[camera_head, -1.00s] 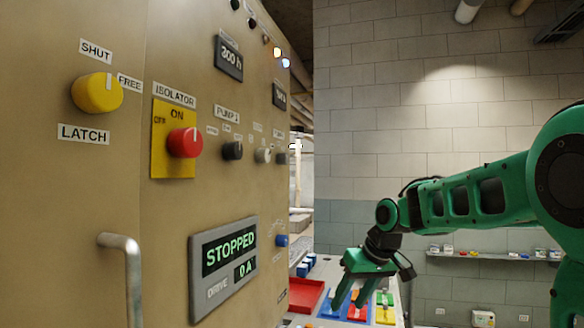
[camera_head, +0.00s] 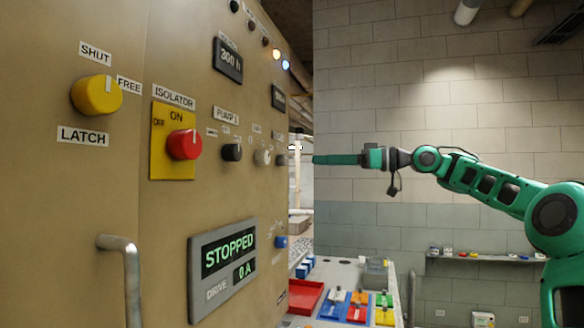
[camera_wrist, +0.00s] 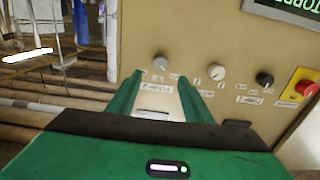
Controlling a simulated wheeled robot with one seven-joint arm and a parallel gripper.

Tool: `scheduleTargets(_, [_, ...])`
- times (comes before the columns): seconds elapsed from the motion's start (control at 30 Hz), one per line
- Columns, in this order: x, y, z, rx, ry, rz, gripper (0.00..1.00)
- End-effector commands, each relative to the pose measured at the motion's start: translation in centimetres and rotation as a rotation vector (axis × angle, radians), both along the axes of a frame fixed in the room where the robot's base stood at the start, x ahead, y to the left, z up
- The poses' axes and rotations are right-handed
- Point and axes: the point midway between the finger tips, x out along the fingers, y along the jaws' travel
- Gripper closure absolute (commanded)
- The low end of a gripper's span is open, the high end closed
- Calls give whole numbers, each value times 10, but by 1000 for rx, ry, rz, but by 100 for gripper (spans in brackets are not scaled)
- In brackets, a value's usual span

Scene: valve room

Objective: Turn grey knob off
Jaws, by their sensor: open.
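The grey knob (camera_head: 281,160) is the rightmost of the small row on the tan panel (camera_head: 120,200), seen edge-on in the head view. In the wrist view the grey knob (camera_wrist: 160,62) shows just beyond the fingertips, in line with the space between them. My gripper (camera_head: 315,159) points left at the panel at about the knob's height. In the wrist view my gripper (camera_wrist: 160,77) has its two green fingers apart with nothing between them. A gap shows between fingertips and knob.
A white knob (camera_head: 262,157), a black knob (camera_head: 232,152) and a red isolator knob (camera_head: 185,144) sit left of the grey one. A yellow latch knob (camera_head: 97,95) and a handle (camera_head: 122,270) are further left. A red tray (camera_head: 302,298) lies below.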

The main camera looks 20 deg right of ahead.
Motion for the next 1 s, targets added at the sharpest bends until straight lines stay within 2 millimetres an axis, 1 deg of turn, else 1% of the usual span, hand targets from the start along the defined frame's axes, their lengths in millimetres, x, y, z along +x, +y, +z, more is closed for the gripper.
scheduleTargets(0.03, [3, 7, 0, -1, 1, 4, 54])
scheduleTargets(0.3, [30, 48, -1, -1, 3, 4, 54])
scheduleTargets(0.5, [46, 71, -1, -2, 4, 2, 54])
scheduleTargets(0.7, [54, 82, -1, -2, 5, 0, 54])
scheduleTargets(1.0, [55, 84, -2, -2, 5, 0, 54])
